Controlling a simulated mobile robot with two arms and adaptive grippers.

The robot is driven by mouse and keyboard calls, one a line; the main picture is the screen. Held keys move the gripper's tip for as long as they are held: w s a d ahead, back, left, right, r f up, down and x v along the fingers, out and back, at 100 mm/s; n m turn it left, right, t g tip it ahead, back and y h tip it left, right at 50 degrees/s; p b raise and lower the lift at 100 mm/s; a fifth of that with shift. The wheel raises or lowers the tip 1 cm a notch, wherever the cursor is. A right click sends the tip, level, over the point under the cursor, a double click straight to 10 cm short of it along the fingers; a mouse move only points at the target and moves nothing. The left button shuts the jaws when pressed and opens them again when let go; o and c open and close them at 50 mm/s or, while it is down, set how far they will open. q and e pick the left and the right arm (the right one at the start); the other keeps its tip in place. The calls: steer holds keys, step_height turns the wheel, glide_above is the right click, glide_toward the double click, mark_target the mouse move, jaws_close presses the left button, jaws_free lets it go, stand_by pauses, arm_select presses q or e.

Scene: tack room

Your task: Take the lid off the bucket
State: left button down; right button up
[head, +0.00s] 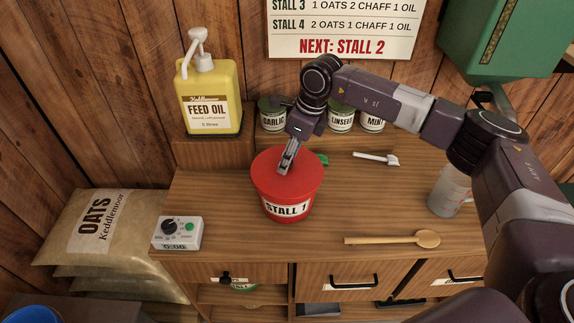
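A red bucket (288,209) labelled "STALL 1" stands on the wooden counter. Its red lid (304,181) is on top and looks level. My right arm reaches in from the right, and my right gripper (284,168) points down at the middle of the lid. Its fingertips are at or just above the lid's top. The fingers look close together, but I cannot tell whether they hold a knob or handle, because they cover that spot. My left gripper is not in view.
A yellow feed oil pump bottle (212,97) and several labelled tins (341,119) stand behind. A timer (177,233) is left, a wooden spoon (395,240) and a clear jug (449,192) right. A white-headed scoop or brush (376,158) lies behind. Counter right of the bucket is mostly clear.

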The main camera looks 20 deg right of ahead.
steer(key=shift+f, duration=0.2)
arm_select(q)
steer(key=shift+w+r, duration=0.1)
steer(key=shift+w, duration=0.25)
arm_select(e)
jaws_close()
steer(key=shift+r, duration=0.1)
